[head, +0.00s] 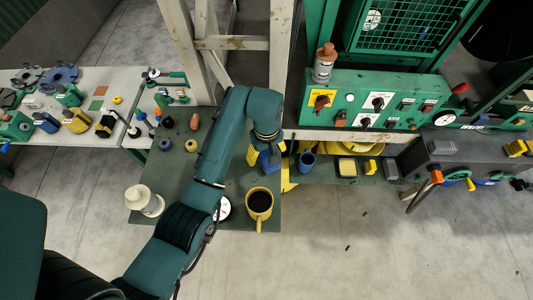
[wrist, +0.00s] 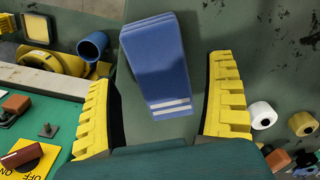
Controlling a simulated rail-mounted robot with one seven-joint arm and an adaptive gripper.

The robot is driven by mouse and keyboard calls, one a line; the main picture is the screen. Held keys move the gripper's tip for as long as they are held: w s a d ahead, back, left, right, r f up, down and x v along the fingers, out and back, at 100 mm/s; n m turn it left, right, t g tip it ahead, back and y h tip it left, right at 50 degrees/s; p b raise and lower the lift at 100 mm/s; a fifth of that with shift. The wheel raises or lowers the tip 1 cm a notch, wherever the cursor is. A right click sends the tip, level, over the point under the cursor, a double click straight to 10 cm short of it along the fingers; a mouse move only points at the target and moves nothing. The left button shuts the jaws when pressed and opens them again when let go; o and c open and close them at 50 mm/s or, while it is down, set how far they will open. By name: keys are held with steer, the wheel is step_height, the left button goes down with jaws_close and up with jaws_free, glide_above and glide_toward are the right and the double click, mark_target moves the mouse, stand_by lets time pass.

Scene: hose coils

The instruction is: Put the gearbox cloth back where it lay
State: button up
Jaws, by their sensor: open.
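A folded blue cloth with white stripes at one end (wrist: 155,62) lies on the dark green table top in the wrist view, probably the gearbox cloth. A blue patch of it shows beside my gripper in the head view (head: 268,161). My gripper (wrist: 161,75) is open, with one yellow finger on each side of the cloth and visible gaps between. In the head view my gripper (head: 262,152) is over the table's right edge area, partly hidden by my arm. I cannot tell its exact height above the cloth.
A yellow mug with dark liquid (head: 259,202) and a white stepped object (head: 145,200) stand on the same table. A blue cup (head: 306,161) and a yellow pad (head: 347,168) stand on the shelf to the right. The green control panel (head: 372,100) rises behind that shelf.

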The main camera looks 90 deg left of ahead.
steer(key=shift+r, duration=3.3)
